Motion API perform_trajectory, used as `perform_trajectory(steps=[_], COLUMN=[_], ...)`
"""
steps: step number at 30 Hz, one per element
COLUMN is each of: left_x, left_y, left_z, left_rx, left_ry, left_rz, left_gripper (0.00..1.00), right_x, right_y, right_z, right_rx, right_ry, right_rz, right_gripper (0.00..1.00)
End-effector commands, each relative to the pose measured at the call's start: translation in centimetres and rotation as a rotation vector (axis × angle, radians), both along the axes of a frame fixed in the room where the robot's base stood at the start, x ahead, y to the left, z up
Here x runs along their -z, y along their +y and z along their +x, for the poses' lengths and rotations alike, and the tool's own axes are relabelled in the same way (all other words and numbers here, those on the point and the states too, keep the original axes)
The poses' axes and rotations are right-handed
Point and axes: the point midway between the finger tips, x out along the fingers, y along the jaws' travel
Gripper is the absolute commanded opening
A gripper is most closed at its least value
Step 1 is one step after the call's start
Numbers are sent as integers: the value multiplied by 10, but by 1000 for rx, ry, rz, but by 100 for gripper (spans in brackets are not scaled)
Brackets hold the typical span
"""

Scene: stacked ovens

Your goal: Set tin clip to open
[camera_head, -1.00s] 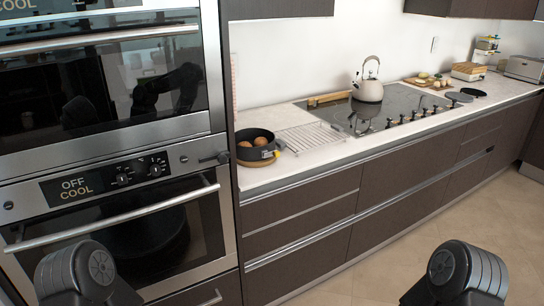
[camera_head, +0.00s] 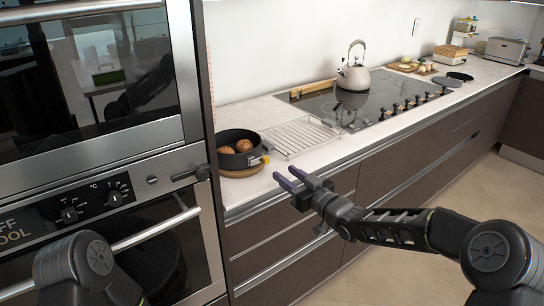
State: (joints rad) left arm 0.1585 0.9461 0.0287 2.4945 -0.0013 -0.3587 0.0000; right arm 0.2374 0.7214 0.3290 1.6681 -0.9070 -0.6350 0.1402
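The tin (camera_head: 240,160) is a dark round pan on a round wooden board at the near left end of the counter. It holds brown round items. Its clip (camera_head: 265,149) seems to be the small piece on the tin's right side; it is too small to tell whether it is open or shut. My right gripper (camera_head: 284,178) is in front of the counter edge, to the lower right of the tin and apart from it. Its two fingers are spread, with nothing between them, and point toward the tin. My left gripper is out of view; only part of my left arm shows.
A wire rack (camera_head: 300,137) lies just right of the tin. A kettle (camera_head: 353,72) stands on the hob (camera_head: 345,103) farther back. The stacked ovens (camera_head: 95,150) rise close on the left, with a handle sticking out near the tin.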

Motion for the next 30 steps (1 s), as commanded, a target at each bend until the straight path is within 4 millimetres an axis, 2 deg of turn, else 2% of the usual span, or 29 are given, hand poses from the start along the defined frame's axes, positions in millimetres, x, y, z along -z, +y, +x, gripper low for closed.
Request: perform_trajectory(steps=[14,30], left_x=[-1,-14], left_y=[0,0], left_z=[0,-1], left_rx=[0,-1], left_ry=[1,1], left_rz=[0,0], left_gripper=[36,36], right_x=[-3,-3], right_y=[5,46], right_z=[1,55], right_rx=[-17,-18], right_ry=[-11,-10], right_rz=[8,8], right_gripper=[40,40])
